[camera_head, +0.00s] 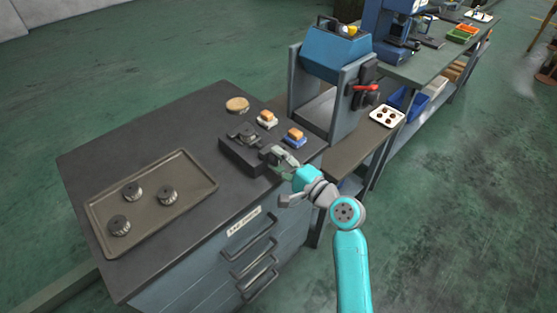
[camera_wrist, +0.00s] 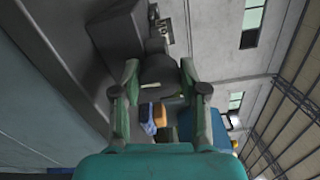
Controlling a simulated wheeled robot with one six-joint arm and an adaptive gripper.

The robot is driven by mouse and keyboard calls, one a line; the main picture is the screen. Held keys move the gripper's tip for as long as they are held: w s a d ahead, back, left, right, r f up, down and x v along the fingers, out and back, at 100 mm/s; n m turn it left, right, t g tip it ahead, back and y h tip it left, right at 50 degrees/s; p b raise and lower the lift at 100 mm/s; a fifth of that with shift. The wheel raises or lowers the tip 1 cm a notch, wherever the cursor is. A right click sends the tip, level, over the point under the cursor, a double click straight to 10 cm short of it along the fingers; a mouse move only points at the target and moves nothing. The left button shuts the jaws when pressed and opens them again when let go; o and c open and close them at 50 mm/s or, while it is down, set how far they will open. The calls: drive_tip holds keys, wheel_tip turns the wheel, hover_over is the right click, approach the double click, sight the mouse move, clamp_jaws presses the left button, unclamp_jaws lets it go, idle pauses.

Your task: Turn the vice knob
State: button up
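The dark vice (camera_head: 243,146) sits on the bench top near its right end. Its knob (camera_wrist: 160,72) shows in the wrist view as a dark round shape with a pale mark, lying between my fingertips. In the wrist view the two green fingers (camera_wrist: 160,85) stand apart on either side of the knob. The knob almost fills the gap, and I cannot tell whether the fingers press on it.
Two small blocks, one on a white base (camera_head: 267,119) and one on a blue base (camera_head: 294,137), stand close behind the vice. A tray (camera_head: 190,203) with three dark round parts lies at the left. A blue machine (camera_head: 336,50) stands behind.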

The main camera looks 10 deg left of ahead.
drive_tip(key=o, duration=0.4)
drive_tip(key=v, duration=1.2)
